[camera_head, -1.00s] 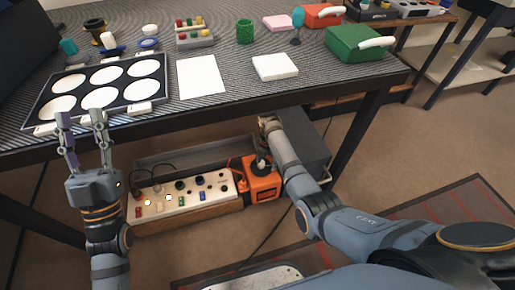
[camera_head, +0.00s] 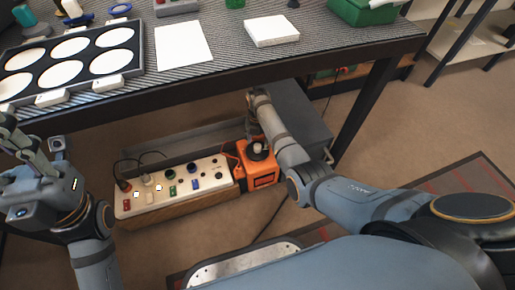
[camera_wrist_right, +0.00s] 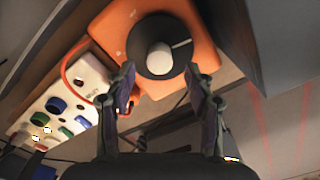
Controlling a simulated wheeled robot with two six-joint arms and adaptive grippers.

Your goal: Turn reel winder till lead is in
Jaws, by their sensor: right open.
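The reel winder is an orange box (camera_head: 262,178) with a black round dial and pale centre knob (camera_head: 258,147), on the low level under the table. In the right wrist view the black dial (camera_wrist_right: 180,62) has a white line pointing right, and the pale knob (camera_wrist_right: 159,58) is at its middle. An orange lead (camera_wrist_right: 66,72) loops out between the winder and the panel. My right gripper (camera_wrist_right: 158,82) is open, its fingertips on either side of the dial's near edge; contact is unclear. My left gripper (camera_head: 30,140) is open and empty at the far left.
A white panel (camera_head: 150,207) with coloured knobs and sockets stands left of the winder. A grey box (camera_head: 300,115) is behind right. The table edge (camera_head: 230,75) overhangs, carrying a tray of white discs (camera_head: 75,45), a white sheet (camera_head: 184,45) and a white block (camera_head: 271,30).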

